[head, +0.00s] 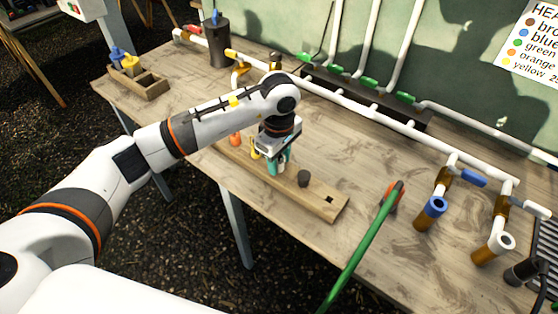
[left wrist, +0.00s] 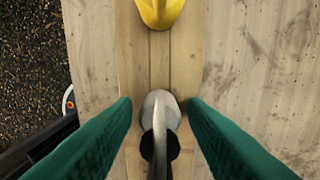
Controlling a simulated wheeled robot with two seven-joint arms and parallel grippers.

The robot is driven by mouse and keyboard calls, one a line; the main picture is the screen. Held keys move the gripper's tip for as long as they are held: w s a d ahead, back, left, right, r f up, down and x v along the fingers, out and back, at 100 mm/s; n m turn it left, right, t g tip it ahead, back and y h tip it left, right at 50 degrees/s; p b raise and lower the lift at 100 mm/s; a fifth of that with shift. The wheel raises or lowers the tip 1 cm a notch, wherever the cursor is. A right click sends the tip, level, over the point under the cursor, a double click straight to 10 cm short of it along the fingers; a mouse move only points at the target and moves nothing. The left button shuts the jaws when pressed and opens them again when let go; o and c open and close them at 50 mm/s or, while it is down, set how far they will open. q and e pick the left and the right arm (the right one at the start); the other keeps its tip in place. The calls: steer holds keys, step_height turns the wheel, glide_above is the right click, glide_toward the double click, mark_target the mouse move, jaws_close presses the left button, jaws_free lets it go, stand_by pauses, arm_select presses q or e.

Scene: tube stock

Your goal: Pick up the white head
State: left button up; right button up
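The white head (left wrist: 160,106) shows in the left wrist view as a pale, narrow piece standing on a wooden rack, with a dark round part at its near end. My left gripper (head: 279,163) is over the rack (head: 324,204) in the head view, pointing down. Its two green fingers are apart, one on each side of the white head, with a visible gap on both sides. In the head view the white head is mostly hidden by the gripper. My right gripper is not in view.
A yellow head (left wrist: 160,10) and an orange head (head: 235,139) stand on the same rack, and a dark piece (head: 303,178) stands on its other side. White pipes (head: 350,104) run along the back. The table between is mostly clear.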

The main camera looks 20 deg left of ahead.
arm_select(q)
steer(key=c, duration=0.7)
step_height(320, 180, up, 10)
steer(key=shift+b, duration=1)
steer(key=shift+c, duration=0.2)
steer(key=shift+r, duration=0.15)
steer(key=shift+r+p, duration=1.3)
steer(key=shift+r, duration=1.1)
